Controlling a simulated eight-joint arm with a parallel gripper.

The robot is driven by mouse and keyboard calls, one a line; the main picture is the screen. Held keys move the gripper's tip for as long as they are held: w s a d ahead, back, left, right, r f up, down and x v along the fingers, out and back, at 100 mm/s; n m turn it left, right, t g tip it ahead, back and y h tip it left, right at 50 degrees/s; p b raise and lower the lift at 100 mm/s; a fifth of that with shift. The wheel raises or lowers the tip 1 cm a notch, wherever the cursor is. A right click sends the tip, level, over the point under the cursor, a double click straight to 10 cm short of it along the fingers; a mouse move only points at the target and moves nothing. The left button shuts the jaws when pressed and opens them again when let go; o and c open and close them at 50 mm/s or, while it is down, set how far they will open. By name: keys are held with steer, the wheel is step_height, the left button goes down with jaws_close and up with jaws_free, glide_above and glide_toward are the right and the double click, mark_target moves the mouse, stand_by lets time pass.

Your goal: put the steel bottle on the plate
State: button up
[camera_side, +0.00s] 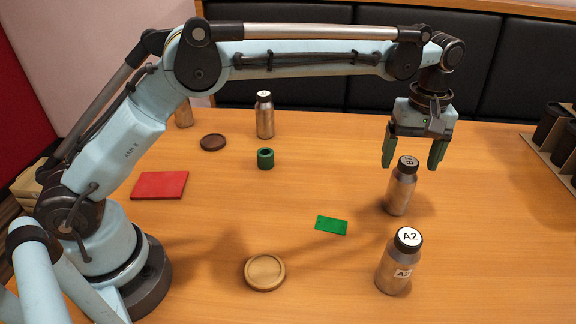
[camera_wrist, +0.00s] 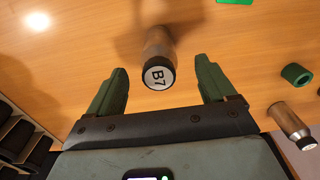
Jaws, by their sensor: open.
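Several steel bottles with black caps stand upright. One (camera_side: 399,192) is just below my open, empty gripper (camera_side: 411,164). In the wrist view this bottle (camera_wrist: 159,48), its cap marked B7, appears between the two green fingers (camera_wrist: 160,68); I see no contact. A bottle marked A2 (camera_side: 396,268) stands nearer the front. A light wooden round plate (camera_side: 265,272) lies empty at the front middle. A dark brown round plate (camera_side: 213,142) lies empty farther back.
A green ring (camera_side: 265,159), a green card (camera_side: 331,225) and a red pad (camera_side: 160,185) lie on the wooden table. A rack with dark cylinders (camera_side: 556,140) stands at the right edge. The table between the light plate and the B7 bottle is mostly clear.

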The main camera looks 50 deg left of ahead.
mark_target(405, 174)
steer(key=shift+w+a+f, duration=0.1)
steer(key=shift+w+f, duration=0.1)
steer(key=shift+f, duration=1.15)
steer(key=shift+w+a+f, duration=0.1)
steer(key=shift+w+f, duration=0.05)
steer(key=shift+f, duration=1.2)
steer(key=shift+c, duration=0.2)
steer(key=c, duration=1.3)
